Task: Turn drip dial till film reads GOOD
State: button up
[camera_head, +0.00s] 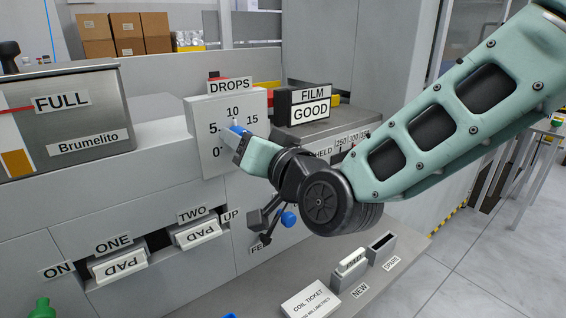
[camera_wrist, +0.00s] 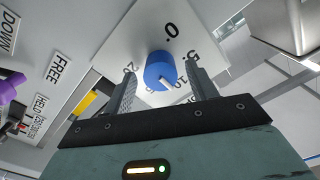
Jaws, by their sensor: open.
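The drip dial is a blue knob (camera_wrist: 160,68) on a white plate (camera_head: 205,150) marked DROPS, with numbers around it. In the wrist view its white pointer faces roughly the 10. In the head view my gripper (camera_head: 238,138) is at the plate and hides most of the knob. In the wrist view my gripper (camera_wrist: 160,72) is open, with one finger on each side of the knob; I cannot tell whether either finger touches it. The black film display (camera_head: 309,105), right of the dial plate, reads GOOD.
A steel tank (camera_head: 75,125) reading FULL stands at the left. Pads ONE (camera_head: 118,264) and TWO (camera_head: 198,233) are low on the front. A small blue-ended lever (camera_head: 289,218) sits below my wrist. A coil ticket (camera_head: 310,302) lies on the lower shelf. A purple knob (camera_wrist: 10,88) shows in the wrist view.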

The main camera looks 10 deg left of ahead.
jog(key=b+v, duration=0.3)
jog(key=v, duration=1.3)
jog(key=shift+b, duration=0.35)
jog(key=s+d+f+n+g+h, duration=0.4)
jog(key=d+f+g+h, duration=0.45)
jog(key=f, duration=0.65)
jog(key=s+d+f+g+h, duration=0.2)
jog(key=s+d+g+h, duration=0.15)
jog(key=s+d, duration=0.45)
notch_tip(320, 180, up, 21)
jog(key=d+h+p, duration=0.1)
jog(key=d+p, duration=0.1)
jog(key=p, duration=1.9)
jog(key=shift+w+f, duration=0.2)
